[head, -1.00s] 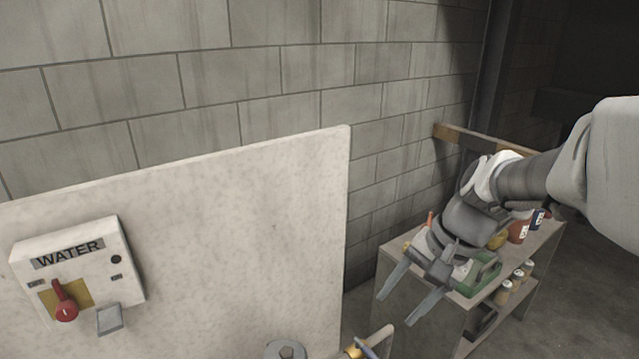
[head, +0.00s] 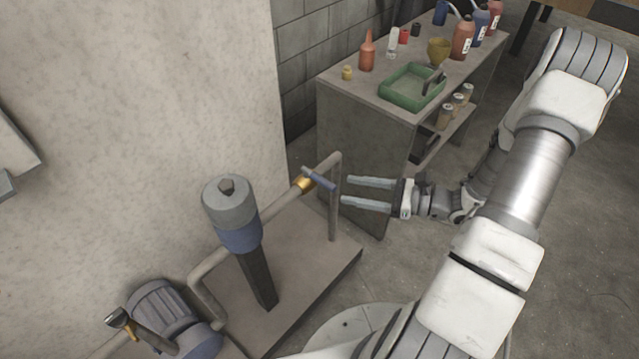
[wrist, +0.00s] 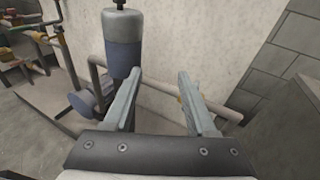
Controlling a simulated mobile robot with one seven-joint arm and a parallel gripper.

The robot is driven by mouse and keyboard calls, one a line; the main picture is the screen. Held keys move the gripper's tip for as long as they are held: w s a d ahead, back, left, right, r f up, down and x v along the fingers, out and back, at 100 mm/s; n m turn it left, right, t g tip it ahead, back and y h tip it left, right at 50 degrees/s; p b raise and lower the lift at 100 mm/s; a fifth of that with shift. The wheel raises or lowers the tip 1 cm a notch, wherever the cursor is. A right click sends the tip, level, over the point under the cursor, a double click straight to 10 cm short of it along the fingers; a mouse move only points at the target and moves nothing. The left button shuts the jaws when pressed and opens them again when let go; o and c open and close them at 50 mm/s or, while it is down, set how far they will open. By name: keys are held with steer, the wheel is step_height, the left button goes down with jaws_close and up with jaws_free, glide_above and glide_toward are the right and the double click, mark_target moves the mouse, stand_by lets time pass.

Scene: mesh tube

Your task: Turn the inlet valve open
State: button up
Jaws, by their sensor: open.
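A brass valve body (head: 304,185) with a blue lever (head: 319,179) sits on the grey pipe, near the pipe's bend. The lever lies across the pipe line in the head view. My gripper (head: 346,190) is open and empty, just right of the lever, with its fingers pointing left toward the pipe. The fingers appear apart from the lever. In the wrist view my gripper (wrist: 158,75) shows both fingers spread, with wall and pipe between them. There the valve is mostly hidden behind the right finger, with only a bit of brass showing.
A blue-and-grey cylinder (head: 232,213) stands left of the valve on the base slab (head: 318,262). A motor-like pump (head: 165,310) is at lower left. A bench (head: 357,117) with a green tray (head: 411,88) and bottles stands behind. A pale panel (head: 140,120) borders the left.

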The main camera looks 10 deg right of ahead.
mark_target(318, 179)
steer(key=d+f+m+t+h+b, duration=0.35)
steer(key=f+m+t, duration=0.35)
steer(key=f, duration=0.4)
steer(key=shift+m+g, duration=0.3)
steer(key=b+x, duration=0.1)
steer(key=x, duration=1)
steer(key=b+x, duration=0.1)
steer(key=x, duration=0.5)
steer(key=shift+w+d+f+b, duration=0.1)
steer(key=shift+w+d+b, duration=0.25)
jaws_close()
